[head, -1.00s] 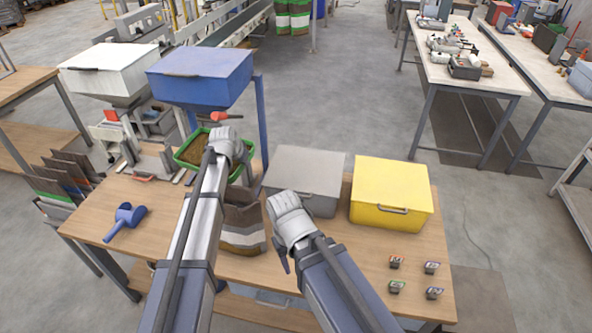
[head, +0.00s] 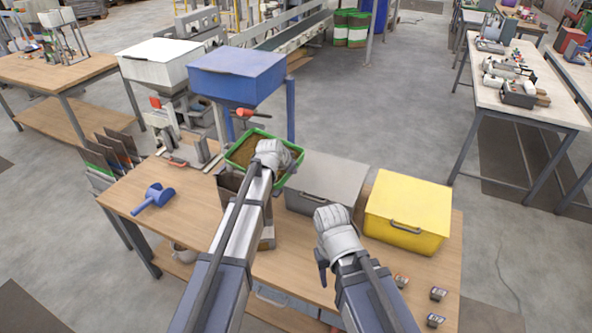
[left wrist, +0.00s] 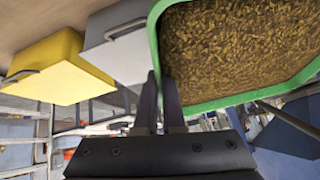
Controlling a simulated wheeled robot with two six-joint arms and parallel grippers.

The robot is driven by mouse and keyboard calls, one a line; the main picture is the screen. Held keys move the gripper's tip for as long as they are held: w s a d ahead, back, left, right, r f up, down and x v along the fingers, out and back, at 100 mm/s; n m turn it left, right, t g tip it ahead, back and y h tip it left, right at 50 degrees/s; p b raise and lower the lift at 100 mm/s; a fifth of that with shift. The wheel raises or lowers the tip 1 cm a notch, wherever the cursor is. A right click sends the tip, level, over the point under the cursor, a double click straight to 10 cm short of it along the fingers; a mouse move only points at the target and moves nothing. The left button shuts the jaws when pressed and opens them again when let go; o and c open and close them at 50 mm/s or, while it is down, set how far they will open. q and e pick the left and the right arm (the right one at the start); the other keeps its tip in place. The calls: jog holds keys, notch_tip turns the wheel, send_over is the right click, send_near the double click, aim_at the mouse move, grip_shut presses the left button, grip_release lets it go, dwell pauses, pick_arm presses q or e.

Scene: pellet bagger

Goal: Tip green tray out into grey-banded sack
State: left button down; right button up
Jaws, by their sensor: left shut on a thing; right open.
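The green tray (head: 229,161), full of brown pellets, is held up over the table in front of the blue hopper. It looks about level. My left gripper (head: 270,158) is shut on its near rim; the left wrist view shows the fingers (left wrist: 160,95) at the tray's green wall (left wrist: 215,104), with pellets inside. The brown sack with a grey-white band (head: 267,232) stands on the table below the tray, mostly hidden by my left arm. Its mouth is hard to make out. My right gripper (head: 325,268) is open and empty, in front of the grey box.
A grey lidded box (head: 325,180) and a yellow box (head: 408,208) stand right of the tray. The blue hopper (head: 237,75) and white hopper (head: 165,60) are behind. A blue scoop (head: 153,197) lies at left. Small labelled blocks (head: 437,294) sit at front right.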

aim_at(281, 180)
pick_arm(q)
jog(key=s+a+t+b, duration=0.1)
jog(key=s+a+r+t+h+b, duration=0.1)
jog(key=s+b, duration=0.1)
jog(key=s+a+r+t+h+b, duration=0.1)
jog(key=s+t, duration=0.1)
jog(key=shift+b, duration=0.35)
jog(key=t+h+b, duration=0.1)
jog(key=b, duration=0.2)
jog(key=s+t+h+b, duration=0.1)
jog(key=t+b, duration=0.1)
jog(key=s+a+r+n+t+b, duration=0.1)
jog(key=t+b, duration=0.1)
jog(key=b, duration=0.1)
jog(key=shift+a+h+b, duration=0.1)
jog(key=shift+h+b, duration=0.25)
jog(key=shift+h, duration=0.05)
jog(key=shift+s+a+r+t+b, duration=0.1)
jog(key=shift+s+t+b, duration=0.2)
jog(key=shift+b, duration=0.35)
jog(key=shift+a+r+t+b, duration=0.1)
jog(key=shift+r+t+b, duration=0.1)
jog(key=shift+t+b, duration=0.2)
pick_arm(e)
notch_tip(281, 180, down, 16)
pick_arm(q)
jog(key=shift+s+r+h, duration=0.1)
jog(key=shift+h, duration=0.2)
pick_arm(e)
jog(key=shift+r, duration=0.2)
